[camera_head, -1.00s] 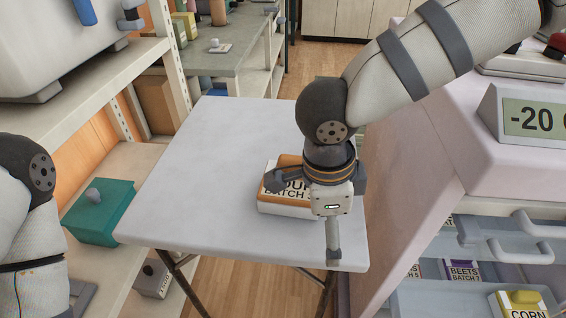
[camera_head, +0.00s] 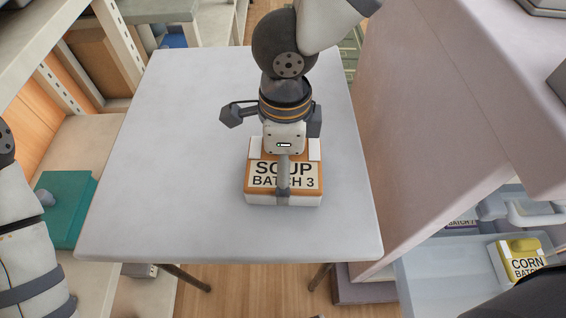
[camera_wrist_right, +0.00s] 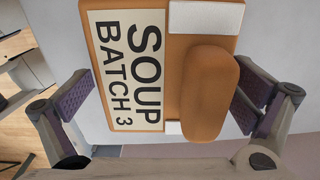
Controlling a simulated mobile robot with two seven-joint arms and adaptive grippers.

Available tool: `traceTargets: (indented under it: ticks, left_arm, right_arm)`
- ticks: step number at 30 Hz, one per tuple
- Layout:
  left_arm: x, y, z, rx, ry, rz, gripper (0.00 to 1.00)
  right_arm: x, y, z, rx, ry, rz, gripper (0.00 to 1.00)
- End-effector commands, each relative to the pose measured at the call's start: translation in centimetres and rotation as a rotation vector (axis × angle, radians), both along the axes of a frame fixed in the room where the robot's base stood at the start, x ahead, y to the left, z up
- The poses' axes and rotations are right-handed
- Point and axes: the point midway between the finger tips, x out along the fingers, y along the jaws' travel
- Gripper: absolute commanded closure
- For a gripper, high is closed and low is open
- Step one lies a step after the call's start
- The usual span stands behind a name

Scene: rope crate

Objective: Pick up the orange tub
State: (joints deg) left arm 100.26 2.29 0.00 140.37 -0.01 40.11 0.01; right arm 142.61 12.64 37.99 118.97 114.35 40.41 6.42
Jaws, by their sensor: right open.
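The orange tub (camera_head: 256,184), labelled SOUP BATCH 3, sits upright on the white table near its front edge. It has a white base and white patches on its lid. My right gripper (camera_head: 262,150) is over the tub from above, open, and hides part of its back. In the right wrist view, the tub (camera_wrist_right: 115,65) and its rounded orange handle (camera_wrist_right: 209,95) lie between the spread fingers of the gripper (camera_wrist_right: 160,105). Whether the fingers touch the tub is unclear. Only links of my left arm show at the left edge; its gripper is out of view.
The white table (camera_head: 190,150) is otherwise clear. A pale freezer body (camera_head: 450,110) stands close on its right, with an open drawer holding a yellow CORN tub (camera_head: 520,263). Shelving with a teal box (camera_head: 67,207) stands on the left.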

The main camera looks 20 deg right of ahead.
Motion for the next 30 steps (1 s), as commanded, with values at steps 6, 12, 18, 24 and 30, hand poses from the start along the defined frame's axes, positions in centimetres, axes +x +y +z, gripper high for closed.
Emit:
traceTargets:
  ticks: [6,12,18,24,30]
  left_arm:
    - [-0.5,0.0,-0.5,0.000,0.016,0.000,0.27]
    - [-0.4,0.0,-0.4,0.000,0.014,-0.001,0.27]
    - [-0.4,0.0,-0.4,0.000,0.014,-0.001,0.27]
    - [-0.4,0.0,-0.4,0.000,0.014,-0.001,0.27]
    - [0.1,0.0,0.1,0.000,-0.003,-0.001,0.27]
  right_arm:
    - [0.0,0.0,-2.0,0.000,0.000,0.000,0.00]
    - [0.0,0.0,-1.9,0.000,-0.002,0.000,0.16]
    - [0.0,0.0,-1.9,0.000,-0.001,0.000,0.46]
    - [0.0,0.0,-1.9,0.000,-0.001,0.000,0.46]
    - [0.1,0.1,0.1,0.002,-0.007,-0.001,0.53]
